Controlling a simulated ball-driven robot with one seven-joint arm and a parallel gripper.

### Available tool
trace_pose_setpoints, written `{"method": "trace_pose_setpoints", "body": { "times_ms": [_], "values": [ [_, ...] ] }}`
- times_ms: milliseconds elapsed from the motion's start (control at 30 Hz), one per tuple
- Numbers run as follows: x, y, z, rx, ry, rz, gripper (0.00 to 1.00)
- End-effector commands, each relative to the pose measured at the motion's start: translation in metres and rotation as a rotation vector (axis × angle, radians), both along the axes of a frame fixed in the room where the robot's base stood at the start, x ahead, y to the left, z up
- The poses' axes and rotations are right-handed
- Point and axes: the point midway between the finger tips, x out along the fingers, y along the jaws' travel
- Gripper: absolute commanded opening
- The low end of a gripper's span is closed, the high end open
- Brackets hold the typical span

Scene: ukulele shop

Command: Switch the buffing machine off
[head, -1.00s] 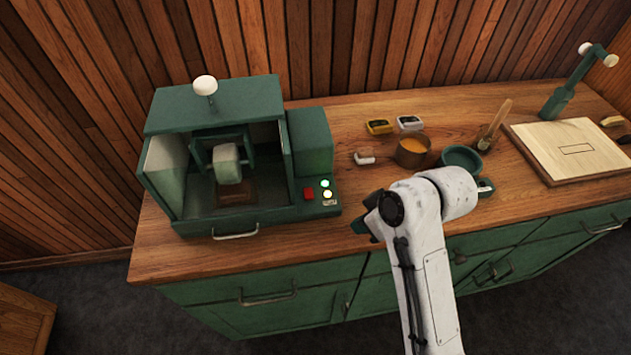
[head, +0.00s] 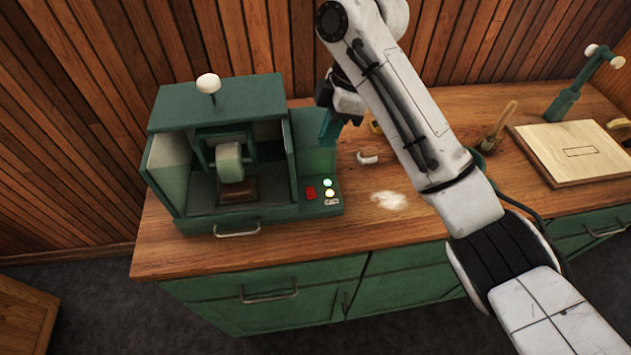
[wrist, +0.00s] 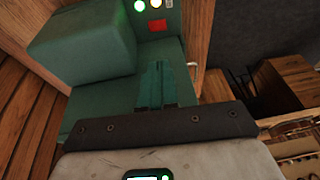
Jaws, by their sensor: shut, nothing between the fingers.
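The green buffing machine (head: 215,105) stands at the left end of the counter, with a pale buffing wheel (head: 229,160) in its open hood. Its low control panel at the front right carries a red button (head: 311,193), a lit green lamp (head: 328,183) and a pale yellow lit lamp (head: 330,193). In the wrist view the red button (wrist: 157,26) and green lamp (wrist: 139,5) show at the top. My gripper (head: 327,138) is shut and empty, above and behind the panel by the machine's right-hand housing. Its teal fingers (wrist: 156,66) point toward the panel, apart from the button.
A small white-ended block (head: 367,158) and a pale powdery patch (head: 388,200) lie right of the machine. My arm hides much of the counter's middle. The front counter strip is clear.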

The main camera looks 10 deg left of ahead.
Motion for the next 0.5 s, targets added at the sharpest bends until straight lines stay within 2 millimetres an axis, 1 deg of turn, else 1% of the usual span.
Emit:
{"method": "trace_pose_setpoints", "body": {
  "times_ms": [367,500],
  "values": [
    [0.0007,-0.0001,0.0017,-0.003,0.001,0.009,0.00],
    [-0.0010,0.0027,-0.0061,-0.002,0.003,0.010,0.00]
  ]
}}
